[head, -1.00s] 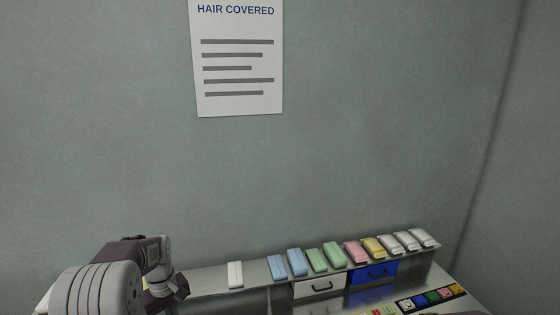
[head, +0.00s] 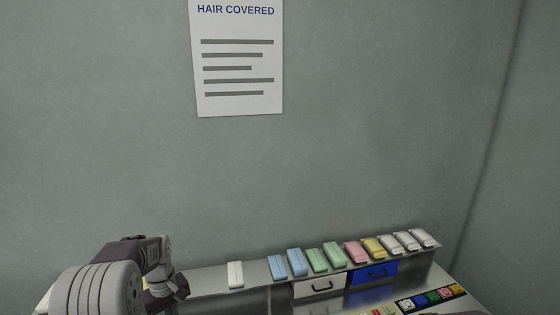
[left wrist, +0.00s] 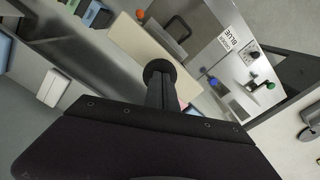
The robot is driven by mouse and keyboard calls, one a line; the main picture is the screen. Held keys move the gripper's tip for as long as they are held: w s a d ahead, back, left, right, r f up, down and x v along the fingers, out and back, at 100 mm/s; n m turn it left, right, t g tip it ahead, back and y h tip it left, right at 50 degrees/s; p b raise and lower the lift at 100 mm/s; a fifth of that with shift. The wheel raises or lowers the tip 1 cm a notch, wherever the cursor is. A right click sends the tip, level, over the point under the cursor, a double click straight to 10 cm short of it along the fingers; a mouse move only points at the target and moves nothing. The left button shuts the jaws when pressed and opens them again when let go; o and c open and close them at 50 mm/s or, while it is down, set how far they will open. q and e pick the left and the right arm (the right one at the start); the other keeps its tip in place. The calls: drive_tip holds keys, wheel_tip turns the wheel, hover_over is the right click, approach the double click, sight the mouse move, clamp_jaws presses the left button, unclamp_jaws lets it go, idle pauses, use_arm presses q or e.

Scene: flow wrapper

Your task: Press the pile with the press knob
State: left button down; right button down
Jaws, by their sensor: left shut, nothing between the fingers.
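My left gripper (left wrist: 166,94) shows in the left wrist view as shut dark fingers with nothing held. A round black knob (left wrist: 157,70) shows at the fingertips and looks like the press knob. Whether the fingers touch it I cannot tell. A small pink patch (left wrist: 183,104) shows beside the fingers, mostly hidden; I cannot tell if it belongs to the pile. No pile shows clearly. In the head view my left arm comes in at lower left, with its gripper out of sight. My right gripper is not in view.
A metal shelf (head: 208,281) carries a row of wrapped bars, blue (head: 297,263), green (head: 333,256), pink (head: 355,252) and white (head: 421,238). Below are a white drawer (head: 320,287) and a blue drawer (head: 374,273).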

use_arm(q)
drive_tip(key=shift+s+d+f, duration=0.1)
drive_tip(key=shift+s+f, duration=0.15)
wheel_tip(320, 180, up, 16)
drive_tip(key=p, duration=1.4)
drive_tip(key=shift+w, duration=0.25)
drive_tip(key=shift+f, duration=0.15)
